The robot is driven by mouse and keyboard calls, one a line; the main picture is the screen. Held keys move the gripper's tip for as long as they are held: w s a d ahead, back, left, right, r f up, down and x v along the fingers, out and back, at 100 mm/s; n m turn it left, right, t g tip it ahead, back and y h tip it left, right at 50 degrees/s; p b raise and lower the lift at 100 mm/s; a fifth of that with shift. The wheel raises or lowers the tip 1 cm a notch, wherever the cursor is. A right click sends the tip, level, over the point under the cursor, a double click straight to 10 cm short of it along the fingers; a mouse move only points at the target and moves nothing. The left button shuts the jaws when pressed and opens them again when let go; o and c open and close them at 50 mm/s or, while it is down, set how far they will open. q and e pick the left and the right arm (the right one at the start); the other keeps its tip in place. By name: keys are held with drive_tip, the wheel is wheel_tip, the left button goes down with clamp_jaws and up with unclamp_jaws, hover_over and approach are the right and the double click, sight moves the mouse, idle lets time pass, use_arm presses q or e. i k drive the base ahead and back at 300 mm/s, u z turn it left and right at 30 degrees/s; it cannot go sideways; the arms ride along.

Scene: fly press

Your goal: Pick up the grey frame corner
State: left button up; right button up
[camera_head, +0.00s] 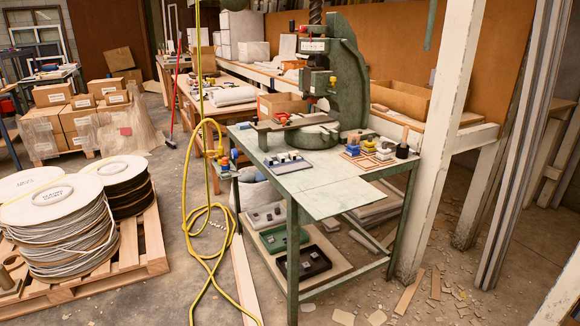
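A green work table (330,203) stands in the middle with a green fly press (348,80) at its back. A flat grey tray (290,169) with several small dark and blue pieces lies at the table's left front. Near the right edge sits a group of small yellow and blue blocks beside a wooden slotted holder (372,162). I cannot single out the grey frame corner among these small parts at this size. Neither of my grippers is in view.
Under the table, a low shelf holds grey, green and black trays (303,263). A yellow hose (205,232) hangs and coils left of the table. Cable reels (58,225) stand on a pallet at left. A white post (445,130) rises close at right. The table's front is clear.

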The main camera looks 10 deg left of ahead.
sight(271, 161)
drive_tip(key=u, duration=0.95)
drive_tip(key=i, duration=0.85)
drive_tip(key=u, duration=1.1)
drive_tip(key=i, duration=1.75)
drive_tip(key=z, duration=1.35)
drive_tip(key=i, duration=0.75)
drive_tip(key=z, duration=0.85)
